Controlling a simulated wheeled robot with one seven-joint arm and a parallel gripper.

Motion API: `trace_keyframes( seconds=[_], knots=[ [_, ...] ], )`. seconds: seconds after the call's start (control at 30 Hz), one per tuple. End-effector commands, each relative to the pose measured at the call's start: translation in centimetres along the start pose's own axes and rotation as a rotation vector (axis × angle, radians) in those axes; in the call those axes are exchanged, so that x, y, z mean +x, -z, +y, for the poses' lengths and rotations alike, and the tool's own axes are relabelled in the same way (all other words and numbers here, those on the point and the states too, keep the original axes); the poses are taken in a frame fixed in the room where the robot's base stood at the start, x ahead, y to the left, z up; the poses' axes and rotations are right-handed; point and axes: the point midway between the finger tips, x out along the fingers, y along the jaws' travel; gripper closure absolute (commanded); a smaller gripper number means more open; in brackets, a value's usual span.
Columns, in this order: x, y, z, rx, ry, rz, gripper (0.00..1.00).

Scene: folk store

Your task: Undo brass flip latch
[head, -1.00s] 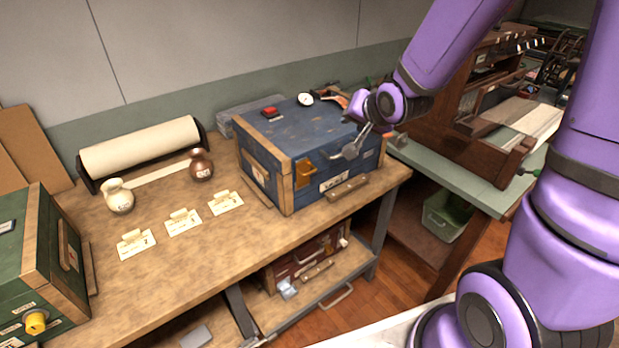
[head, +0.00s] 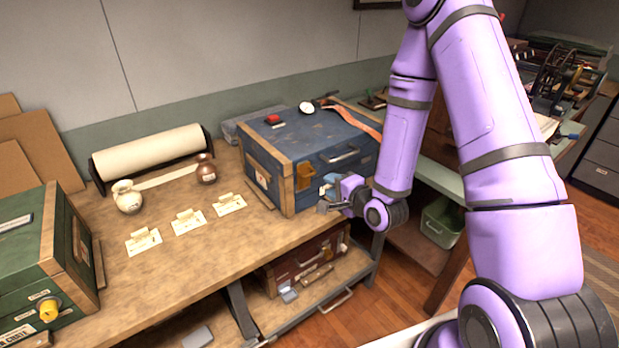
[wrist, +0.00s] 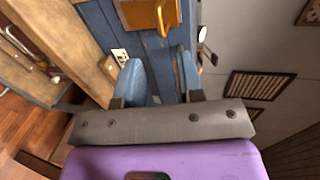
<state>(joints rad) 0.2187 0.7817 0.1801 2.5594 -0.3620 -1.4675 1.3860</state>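The brass flip latch (head: 304,176) is on the front of a blue wooden chest (head: 330,140), near its left corner. In the wrist view the brass latch plate (wrist: 140,14) and its curved yellow lever (wrist: 162,20) show at the top, beyond the fingertips. My gripper (head: 325,200) is in front of the chest, just right of and below the latch. In the wrist view my gripper (wrist: 160,72) has its two blue-grey fingers apart, with only blue chest boards behind the gap. It appears empty and clear of the latch. My arm hides the chest's right front part.
The chest stands on a wooden workbench (head: 190,265). A copper jug (head: 206,169), a cream jug (head: 127,197) and paper cards (head: 188,222) stand to its left. A green crate (head: 35,270) is at far left. A red case (head: 305,258) sits on the shelf below.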

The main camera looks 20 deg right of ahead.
Motion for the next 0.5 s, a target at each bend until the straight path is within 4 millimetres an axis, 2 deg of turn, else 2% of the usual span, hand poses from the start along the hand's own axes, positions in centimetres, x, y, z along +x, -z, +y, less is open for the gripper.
trace_keyframes(
  seconds=[0.27,0.37,0.5],
  knots=[
    [1.8,-0.1,0.0,0.001,0.005,-0.003,0.65],
    [3.1,-0.1,0.0,0.001,0.006,-0.002,0.65],
    [5.8,-0.1,-0.1,0.001,0.005,-0.002,0.65]
  ],
)
